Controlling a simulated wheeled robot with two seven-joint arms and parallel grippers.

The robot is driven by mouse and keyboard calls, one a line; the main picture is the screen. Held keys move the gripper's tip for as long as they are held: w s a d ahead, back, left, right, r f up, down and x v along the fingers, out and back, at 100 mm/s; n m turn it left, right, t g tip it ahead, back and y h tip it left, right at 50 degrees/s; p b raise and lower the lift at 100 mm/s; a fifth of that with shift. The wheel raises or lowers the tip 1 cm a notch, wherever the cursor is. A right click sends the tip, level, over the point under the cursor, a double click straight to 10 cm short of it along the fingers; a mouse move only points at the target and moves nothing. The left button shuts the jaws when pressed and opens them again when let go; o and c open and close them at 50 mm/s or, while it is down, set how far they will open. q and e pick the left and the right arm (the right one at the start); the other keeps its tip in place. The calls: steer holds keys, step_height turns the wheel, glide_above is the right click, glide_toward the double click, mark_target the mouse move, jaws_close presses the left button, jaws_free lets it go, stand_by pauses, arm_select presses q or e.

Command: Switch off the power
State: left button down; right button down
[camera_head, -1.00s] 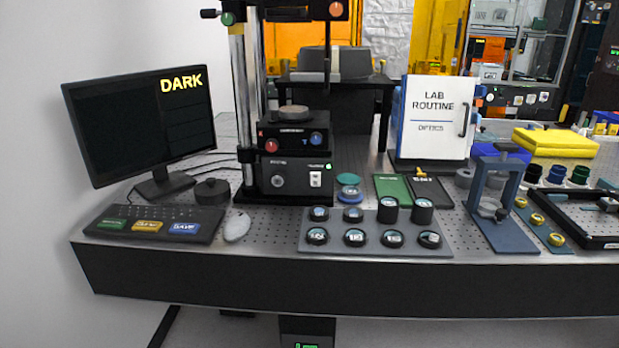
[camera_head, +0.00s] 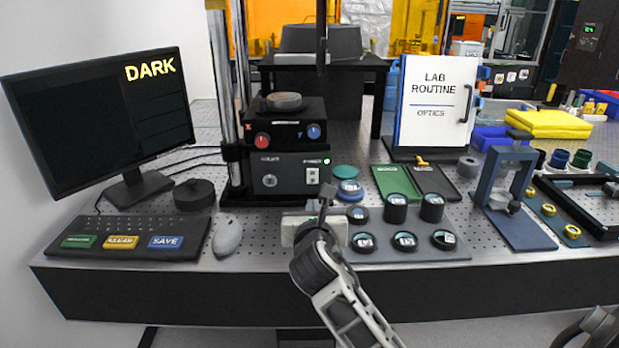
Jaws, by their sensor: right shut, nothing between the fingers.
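The black instrument box (camera_head: 290,187) stands at the base of the metal column. Its front has a white power switch (camera_head: 312,176), a small lit green lamp (camera_head: 327,161) and a round silver socket or knob (camera_head: 269,180). My right gripper (camera_head: 325,192) has shut, empty fingers pointing up in the picture, just below and right of the switch. I cannot tell whether they touch the box. The switch is mostly visible; its rocker position is too small to tell. The monitor (camera_head: 90,130) reads DARK.
A grey tray with round optics (camera_head: 460,250) lies right of my gripper, partly behind my arm. The mouse (camera_head: 228,237) and keyboard (camera_head: 120,225) lie left. A blue stand (camera_head: 515,225) is further right. Bare table (camera_head: 255,255) shows beside the mouse.

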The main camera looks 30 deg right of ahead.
steer(key=shift+w+d+f, duration=0.1)
steer(key=shift+w, duration=0.2)
glide_toward(310, 175)
steer(key=x, duration=0.5)
steer(key=shift+f, duration=0.1)
steer(key=shift+w+d, duration=0.45)
steer(key=shift+w, duration=0.1)
